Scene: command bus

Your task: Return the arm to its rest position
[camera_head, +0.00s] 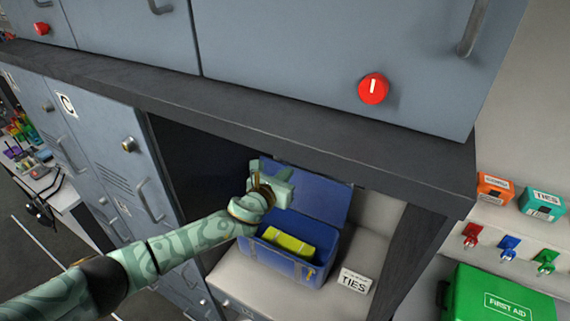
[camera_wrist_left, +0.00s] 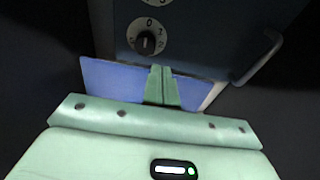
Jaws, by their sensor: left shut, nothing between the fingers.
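My left arm reaches in from the lower left in the head view. Its green gripper (camera_head: 270,180) is at the open lid of a blue box (camera_head: 300,268). In the left wrist view the gripper's fingers (camera_wrist_left: 161,86) are together with nothing between them, in front of the blue lid (camera_wrist_left: 108,82). The box sits on a light shelf inside an open compartment, its lid raised, with a yellow item (camera_head: 290,243) inside. I cannot tell whether the gripper touches the lid. My right gripper is not in view.
A dark ledge (camera_head: 280,115) runs above the compartment, close over my arm. A TIES label (camera_head: 356,281) stands right of the box. A dial (camera_wrist_left: 146,42) and a handle show in the wrist view. A green first aid case (camera_head: 497,297) is at lower right.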

